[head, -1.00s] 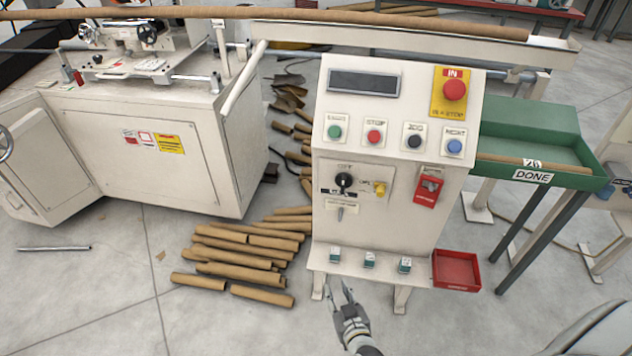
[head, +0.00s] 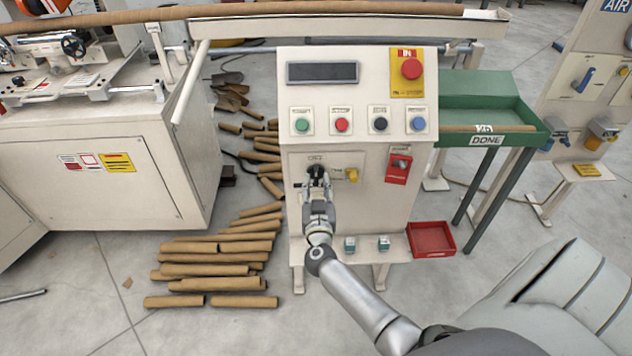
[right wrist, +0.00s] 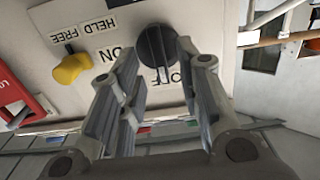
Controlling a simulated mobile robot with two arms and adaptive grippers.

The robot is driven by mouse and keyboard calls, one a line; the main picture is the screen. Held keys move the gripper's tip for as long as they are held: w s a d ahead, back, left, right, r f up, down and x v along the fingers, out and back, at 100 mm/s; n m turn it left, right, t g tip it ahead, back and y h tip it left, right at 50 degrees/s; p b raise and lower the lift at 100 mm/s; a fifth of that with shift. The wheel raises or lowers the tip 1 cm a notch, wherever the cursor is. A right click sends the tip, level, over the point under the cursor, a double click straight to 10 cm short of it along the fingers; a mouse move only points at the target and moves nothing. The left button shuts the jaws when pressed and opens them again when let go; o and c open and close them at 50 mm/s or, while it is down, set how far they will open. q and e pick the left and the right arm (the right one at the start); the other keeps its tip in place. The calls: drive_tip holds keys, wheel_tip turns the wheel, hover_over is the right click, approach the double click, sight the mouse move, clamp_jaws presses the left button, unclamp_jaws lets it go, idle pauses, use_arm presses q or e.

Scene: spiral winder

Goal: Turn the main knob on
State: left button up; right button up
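The main knob is a round black knob (right wrist: 155,48) with a raised bar, on the cream front panel of the control cabinet (head: 296,237). The right wrist view shows it upside down, with the ON label on its left and OFF at its lower right. The bar slants down toward the OFF side; its exact setting is hard to tell. My right gripper (right wrist: 158,55) is open, its two fingertips on either side of the knob; contact is not clear. In the head view my right gripper (head: 318,182) partly covers the knob. My left gripper is not in view.
A yellow knob (right wrist: 72,68) labelled HELD and FREE sits beside the main knob. A red lockout box (head: 398,169) is to its right. Above are several push buttons and a red emergency stop (head: 411,69). A red tray (head: 432,239) is at the shelf's right end.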

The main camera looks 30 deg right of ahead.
drive_tip(key=shift+x, duration=1.05)
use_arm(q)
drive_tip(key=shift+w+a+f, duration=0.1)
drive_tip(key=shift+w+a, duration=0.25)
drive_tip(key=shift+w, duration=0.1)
use_arm(e)
clamp_jaws()
